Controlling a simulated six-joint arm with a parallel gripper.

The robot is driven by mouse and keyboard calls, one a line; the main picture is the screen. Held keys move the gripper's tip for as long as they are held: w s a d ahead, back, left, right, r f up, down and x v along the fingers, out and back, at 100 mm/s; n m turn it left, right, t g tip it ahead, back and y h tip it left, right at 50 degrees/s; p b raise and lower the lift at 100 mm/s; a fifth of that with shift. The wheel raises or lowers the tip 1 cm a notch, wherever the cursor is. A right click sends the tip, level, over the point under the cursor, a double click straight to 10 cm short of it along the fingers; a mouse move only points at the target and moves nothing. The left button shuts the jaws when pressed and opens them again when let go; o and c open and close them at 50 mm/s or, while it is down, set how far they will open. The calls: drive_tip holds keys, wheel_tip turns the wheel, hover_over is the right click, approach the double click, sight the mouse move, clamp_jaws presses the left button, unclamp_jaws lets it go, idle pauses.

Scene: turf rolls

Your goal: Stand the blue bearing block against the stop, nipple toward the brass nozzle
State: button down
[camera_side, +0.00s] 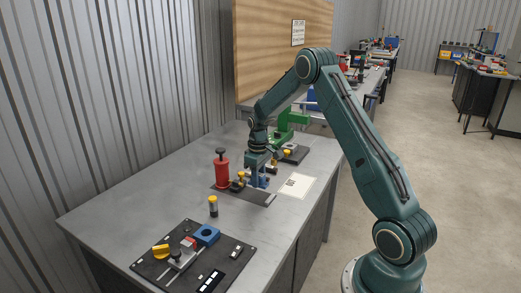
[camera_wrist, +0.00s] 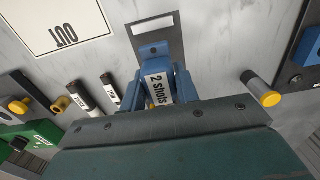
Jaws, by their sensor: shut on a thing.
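My gripper (camera_side: 258,178) is shut on a blue bearing block (camera_side: 264,182) low over the grey plate on the bench. In the wrist view the block (camera_wrist: 153,51) sits between the jaws. It has a white "2 shots" label and a hole in its flange. A bit of brass shows beside the label, mostly hidden by my gripper; I cannot tell whether it is the nipple. A red cylinder (camera_side: 222,170) stands left of the gripper, with a brass-coloured part (camera_side: 239,181), perhaps the nozzle, between them. The stop cannot be made out. Whether the block touches the plate is unclear.
An "OUT" card (camera_side: 297,186) lies right of the plate (camera_side: 262,198). A black board (camera_side: 165,268) nearer the camera holds another blue block (camera_side: 207,235). A green machine (camera_side: 291,124) stands behind. The bench's left side is clear.

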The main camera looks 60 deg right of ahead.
sight(259, 197)
drive_tip(key=shift+f, duration=0.35)
drive_tip(key=shift+f, duration=2.15)
drive_tip(key=c, duration=1)
unclamp_jaws()
drive_tip(key=shift+f, duration=0.15)
drive_tip(key=shift+c, duration=0.2)
wheel_tip(259, 197, up, 12)
drive_tip(key=shift+f, duration=0.25)
drive_tip(key=shift+r, duration=0.4)
